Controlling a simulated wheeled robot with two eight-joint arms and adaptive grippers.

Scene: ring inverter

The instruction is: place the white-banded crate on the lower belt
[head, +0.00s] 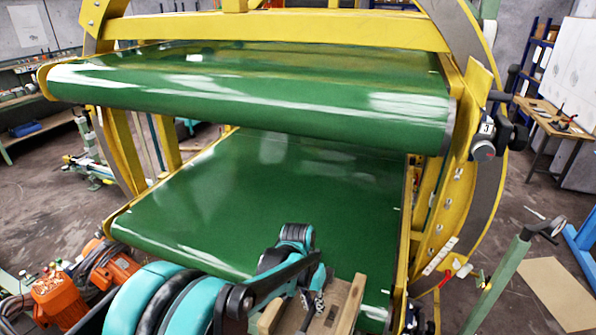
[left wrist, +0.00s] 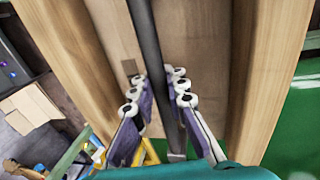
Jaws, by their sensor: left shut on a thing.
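The lower belt (head: 265,185) is a wide green surface inside the yellow frame, under the upper belt (head: 250,88). A wooden crate (head: 349,303) is partly in view at the bottom of the head view, by the near edge of the lower belt. No white band shows on its visible part. My left gripper (head: 311,300) is over the crate. In the left wrist view my left gripper (left wrist: 154,88) is shut on a dark bar (left wrist: 146,42) running across the wooden crate (left wrist: 254,62). The crate's underside is hidden. My right gripper is not in view.
The yellow frame (head: 455,205) and a grey ring stand close on the right of the belts. An orange motor unit (head: 62,300) is at the lower left. A green post (head: 500,275) with a handwheel stands at the lower right. The lower belt's surface is bare.

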